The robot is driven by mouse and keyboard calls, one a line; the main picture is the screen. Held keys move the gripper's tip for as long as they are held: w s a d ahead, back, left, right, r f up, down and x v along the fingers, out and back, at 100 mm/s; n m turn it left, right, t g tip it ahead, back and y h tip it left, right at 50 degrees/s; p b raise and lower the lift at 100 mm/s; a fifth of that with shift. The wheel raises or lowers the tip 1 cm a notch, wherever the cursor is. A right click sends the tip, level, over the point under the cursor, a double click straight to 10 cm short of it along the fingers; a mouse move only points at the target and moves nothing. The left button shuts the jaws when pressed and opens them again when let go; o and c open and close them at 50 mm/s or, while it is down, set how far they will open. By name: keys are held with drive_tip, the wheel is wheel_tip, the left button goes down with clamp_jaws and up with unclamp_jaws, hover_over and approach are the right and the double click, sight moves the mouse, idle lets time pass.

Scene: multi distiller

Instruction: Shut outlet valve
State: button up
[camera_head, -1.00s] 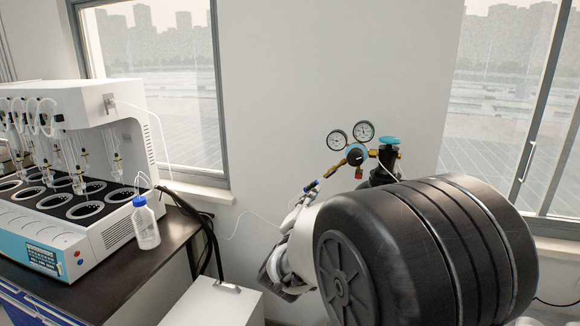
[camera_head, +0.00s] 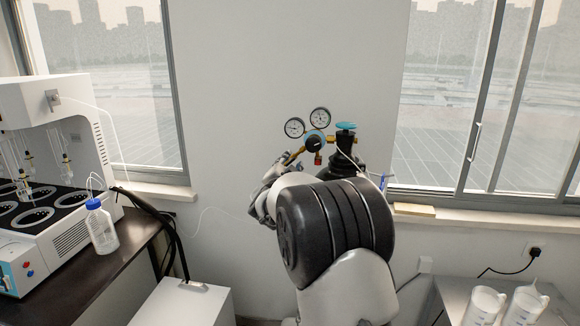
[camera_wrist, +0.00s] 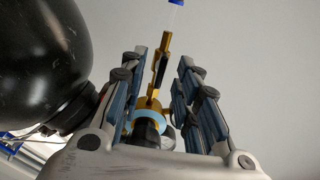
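The gas regulator (camera_head: 314,141) sits on a dark cylinder (camera_head: 345,160) by the wall. It has two round gauges, a blue knob face and a brass outlet arm (camera_head: 297,154) pointing down-left. My gripper (camera_wrist: 175,52) is open, its fingers on either side of the brass outlet arm (camera_wrist: 161,65) in the wrist view; whether they touch it is unclear. A blue piece, apparently the outlet valve handle (camera_wrist: 177,2), shows at the top edge, beyond the fingertips. In the head view my own arm hides most of the gripper, and the handle is not clear.
A teal handwheel (camera_head: 346,126) tops the cylinder, whose dark body (camera_wrist: 38,60) lies close left of the fingers in the wrist view. A white distiller (camera_head: 50,150) and a blue-capped bottle (camera_head: 101,230) stand on the left bench. White jugs (camera_head: 485,306) stand at lower right.

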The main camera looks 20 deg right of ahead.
drive_tip(key=shift+w+d, duration=0.25)
drive_tip(key=shift+w, duration=0.15)
clamp_jaws()
idle(0.4)
